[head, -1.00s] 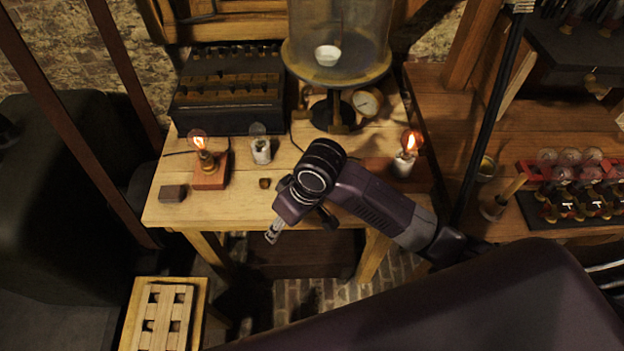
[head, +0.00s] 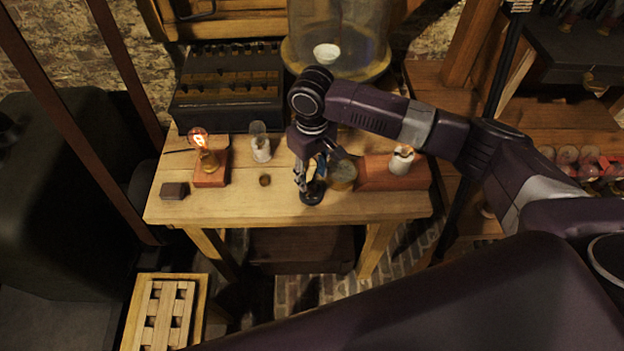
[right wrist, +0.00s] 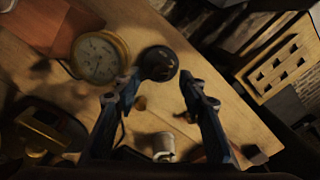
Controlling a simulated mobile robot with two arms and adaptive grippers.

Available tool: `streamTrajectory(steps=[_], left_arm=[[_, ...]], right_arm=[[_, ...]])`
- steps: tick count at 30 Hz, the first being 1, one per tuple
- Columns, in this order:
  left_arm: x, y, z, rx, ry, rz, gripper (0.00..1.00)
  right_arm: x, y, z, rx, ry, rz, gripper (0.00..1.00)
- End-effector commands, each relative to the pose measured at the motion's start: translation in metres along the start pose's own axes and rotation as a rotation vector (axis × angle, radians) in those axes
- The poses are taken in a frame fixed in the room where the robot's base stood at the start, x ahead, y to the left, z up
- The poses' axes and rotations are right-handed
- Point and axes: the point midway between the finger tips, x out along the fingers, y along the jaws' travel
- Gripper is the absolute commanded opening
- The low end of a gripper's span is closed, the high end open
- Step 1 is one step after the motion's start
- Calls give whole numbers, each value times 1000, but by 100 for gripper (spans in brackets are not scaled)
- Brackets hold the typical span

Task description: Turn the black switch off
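The black switch (head: 313,193) is a small round dark piece near the front edge of the wooden table. It also shows in the right wrist view (right wrist: 159,63), just beyond my fingertips. My right gripper (head: 308,178) points down over it, its fingers partly covering it in the head view. In the right wrist view my right gripper (right wrist: 160,88) is open, its two blue fingers apart with nothing between them. Whether a finger touches the switch, and which way it is set, I cannot tell. My left gripper is not in view.
A brass-rimmed gauge (right wrist: 98,55) sits close beside the switch. A lit bulb (head: 200,140) stands at left, an unlit one (head: 260,143) beside it, and a white lamp socket (head: 401,161) at right. A glass vessel stands behind. The table's (head: 235,207) front left is mostly clear.

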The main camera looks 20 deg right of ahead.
Motion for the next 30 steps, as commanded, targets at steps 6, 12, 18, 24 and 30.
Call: streamTrajectory(steps=[6, 12, 18, 24, 30], left_arm=[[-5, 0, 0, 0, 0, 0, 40], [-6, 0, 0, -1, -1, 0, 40], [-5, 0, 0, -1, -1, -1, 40], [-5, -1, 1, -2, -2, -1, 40], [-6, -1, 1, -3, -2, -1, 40]], right_arm=[[27, 0, 1, 0, -2, 0, 38], [34, 0, 0, -1, 2, 0, 38], [34, 0, 0, -2, 1, 0, 34], [34, 0, 0, -2, 1, 0, 12], [34, 0, 0, -2, 1, 0, 0]])
